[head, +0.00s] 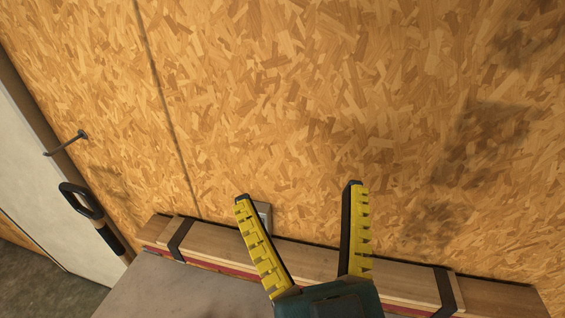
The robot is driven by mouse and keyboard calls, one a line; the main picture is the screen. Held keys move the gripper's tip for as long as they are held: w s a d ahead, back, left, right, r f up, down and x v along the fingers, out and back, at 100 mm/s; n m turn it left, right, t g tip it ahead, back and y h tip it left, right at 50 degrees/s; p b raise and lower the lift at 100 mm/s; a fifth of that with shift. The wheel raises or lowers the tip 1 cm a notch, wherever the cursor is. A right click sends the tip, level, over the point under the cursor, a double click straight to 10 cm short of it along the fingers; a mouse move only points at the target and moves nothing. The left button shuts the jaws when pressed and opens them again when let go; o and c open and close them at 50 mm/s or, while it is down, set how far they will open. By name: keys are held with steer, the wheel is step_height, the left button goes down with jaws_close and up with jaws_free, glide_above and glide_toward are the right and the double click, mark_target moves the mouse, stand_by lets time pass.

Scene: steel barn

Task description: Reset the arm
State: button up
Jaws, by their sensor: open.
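My gripper (298,190) shows at the bottom middle of the head view. Its two yellow, ridged fingers point up and are spread wide apart. Nothing is between them. Behind the fingers is a chipboard wall (290,90). The rest of my arm is out of the picture below.
A strapped stack of wooden boards (310,257) lies along the wall's foot, behind a grey surface (185,290). A small wall box (264,213) is partly hidden by the left finger. A black handle (82,200) and a hook (72,140) are at left, near a white panel (45,185).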

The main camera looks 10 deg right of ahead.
step_height(320, 180, up, 22)
steer(key=p, duration=2.1)
steer(key=shift+r, duration=0.25)
